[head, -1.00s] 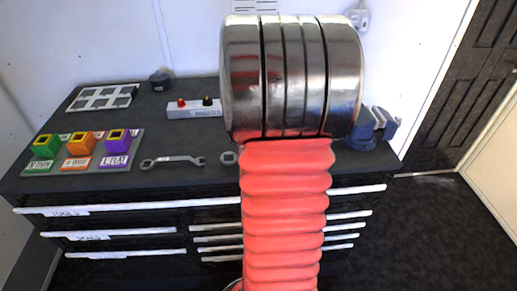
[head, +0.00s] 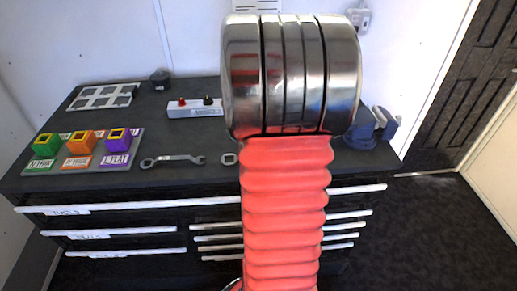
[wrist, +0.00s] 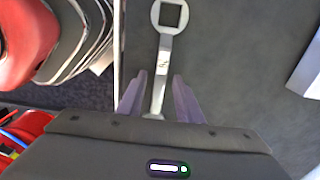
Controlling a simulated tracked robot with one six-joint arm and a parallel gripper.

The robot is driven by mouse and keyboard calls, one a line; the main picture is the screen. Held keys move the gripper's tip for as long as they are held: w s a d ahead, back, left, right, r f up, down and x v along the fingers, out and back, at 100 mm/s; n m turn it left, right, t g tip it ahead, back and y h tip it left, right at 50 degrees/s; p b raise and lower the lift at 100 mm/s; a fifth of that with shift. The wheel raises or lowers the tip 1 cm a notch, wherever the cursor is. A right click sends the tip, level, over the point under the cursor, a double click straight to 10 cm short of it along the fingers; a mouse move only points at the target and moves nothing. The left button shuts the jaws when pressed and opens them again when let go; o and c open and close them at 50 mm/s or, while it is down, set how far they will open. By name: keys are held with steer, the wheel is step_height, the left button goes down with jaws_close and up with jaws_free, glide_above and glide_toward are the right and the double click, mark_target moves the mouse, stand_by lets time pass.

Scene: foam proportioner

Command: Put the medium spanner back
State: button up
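A silver spanner shows in the wrist view (wrist: 166,50), with a ring end with a squarish hole at the top and its handle running down between my fingers. My gripper (wrist: 160,76) is open, one purple-grey finger on each side of the handle with gaps between. The spanner's lower end is hidden by my gripper body. In the head view a ring end (head: 229,158), apparently the same spanner's, shows on the bench beside my red arm, which hides the rest and my gripper. Another silver spanner (head: 173,160) lies to its left. I cannot tell their sizes.
The black bench (head: 200,142) holds green, orange and purple square holders (head: 118,141) at left, a grey tray (head: 101,97), a box with red and black knobs (head: 196,108), and a blue vise (head: 362,134) at right. Drawers with white handles (head: 130,206) are below.

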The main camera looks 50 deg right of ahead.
step_height(320, 180, up, 12)
stand_by(0.6)
steer(key=shift+a+r, duration=0.1)
steer(key=shift+a, duration=0.05)
stand_by(0.6)
steer(key=w+a+r+n+t+h, duration=0.1)
steer(key=w+a+n, duration=0.1)
steer(key=a+n, duration=0.55)
steer(key=w+a+r+n+t, duration=0.15)
steer(key=a+n, duration=0.35)
steer(key=a, duration=0.6)
steer(key=s+a+f+n+t, duration=0.1)
steer(key=s+a+f+n, duration=0.1)
steer(key=a+n, duration=0.5)
steer(key=s+a+f+n+t+y, duration=0.1)
steer(key=s+a+f+n+t, duration=0.1)
steer(key=a+n, duration=0.6)
steer(key=shift+s+a, duration=0.85)
steer(key=shift+a, duration=0.5)
